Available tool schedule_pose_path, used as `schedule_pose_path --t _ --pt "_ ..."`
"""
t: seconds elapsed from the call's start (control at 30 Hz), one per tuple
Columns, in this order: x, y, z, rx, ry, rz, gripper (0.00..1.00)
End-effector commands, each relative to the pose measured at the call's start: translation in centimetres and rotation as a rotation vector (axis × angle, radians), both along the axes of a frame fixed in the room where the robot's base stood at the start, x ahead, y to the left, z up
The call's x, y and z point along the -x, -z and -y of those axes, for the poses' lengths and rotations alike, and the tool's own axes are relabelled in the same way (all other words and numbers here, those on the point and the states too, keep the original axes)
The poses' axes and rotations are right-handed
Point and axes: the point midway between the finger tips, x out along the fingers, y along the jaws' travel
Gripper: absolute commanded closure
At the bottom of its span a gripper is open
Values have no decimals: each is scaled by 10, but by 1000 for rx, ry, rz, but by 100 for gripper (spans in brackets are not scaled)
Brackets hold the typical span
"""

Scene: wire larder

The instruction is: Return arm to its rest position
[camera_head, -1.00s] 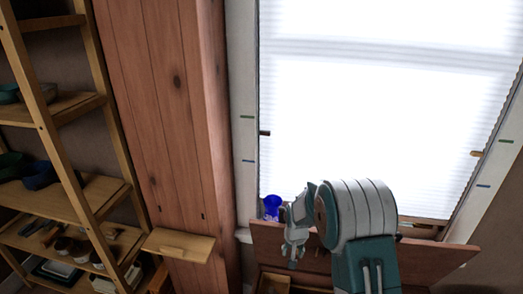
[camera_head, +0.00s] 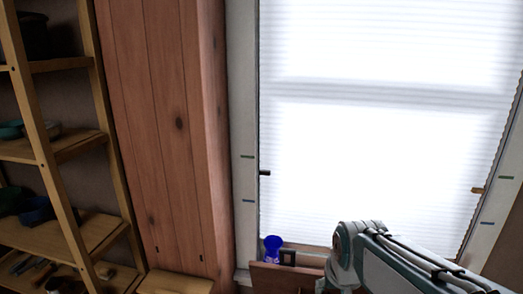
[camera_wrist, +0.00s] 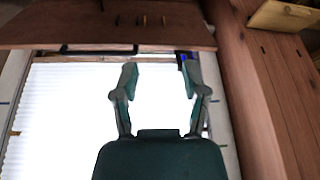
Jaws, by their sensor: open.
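My arm shows at the lower right of the head view, in front of the bright window (camera_head: 380,130). In the wrist view my gripper (camera_wrist: 156,80) is open, its two teal-and-grey fingers well apart with nothing between them. The window blind fills the space behind the fingers. A blue cup (camera_head: 272,247) stands by the window's lower left corner, left of my arm and apart from it. Part of something blue shows beside the right finger in the wrist view.
A wooden shelf unit (camera_head: 66,146) with bowls stands at the left. A reddish plank wall (camera_head: 165,120) lies between it and the window. A small wooden ledge (camera_head: 175,284) sticks out below. A reddish-brown wooden panel (camera_head: 268,277) stands below the window.

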Motion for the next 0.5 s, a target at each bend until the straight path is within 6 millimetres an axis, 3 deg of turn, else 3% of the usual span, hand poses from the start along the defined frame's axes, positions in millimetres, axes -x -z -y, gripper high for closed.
schedule_pose_path --t 0.2,0.5 --pt "57 -23 6 11 -18 58 43" --pt "121 -28 11 28 -38 116 43"
